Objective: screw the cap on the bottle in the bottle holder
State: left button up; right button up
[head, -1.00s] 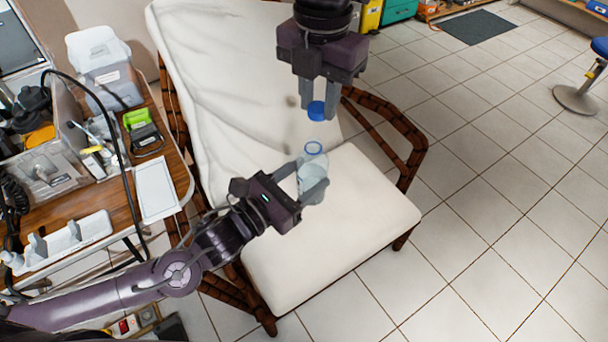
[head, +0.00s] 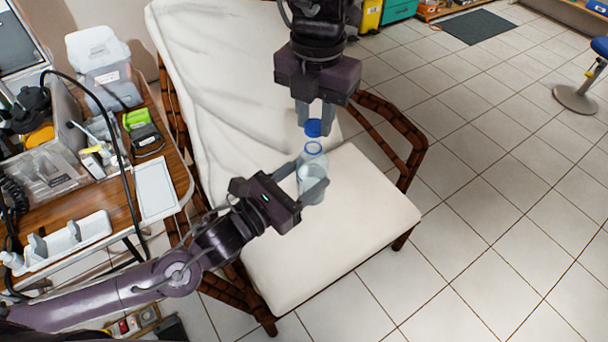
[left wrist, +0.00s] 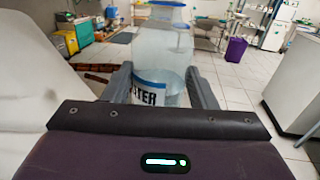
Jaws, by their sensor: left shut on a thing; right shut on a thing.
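A clear bottle (head: 311,176) with a blue ring at its open neck is upright above the white chair seat. My left gripper (head: 312,184) is shut on the bottle's body. In the left wrist view the bottle (left wrist: 160,70) stands between the two fingers, with a label reading "TER". My right gripper (head: 315,122) points down from above and is shut on a blue cap (head: 313,128). The cap is just above the bottle's mouth, with a small gap that seems to show between them.
The white-cushioned chair (head: 350,225) lies below and behind the bottle. At left a wooden table (head: 175,165) carries a white bottle holder (head: 75,238), a white tray (head: 155,190), clear bins and small devices.

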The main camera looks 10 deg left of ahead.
aim_at(314, 124)
jog(key=shift+f, duration=0.2)
dwell(0.7)
jog(key=shift+f, duration=0.8)
jog(key=shift+f, duration=0.6)
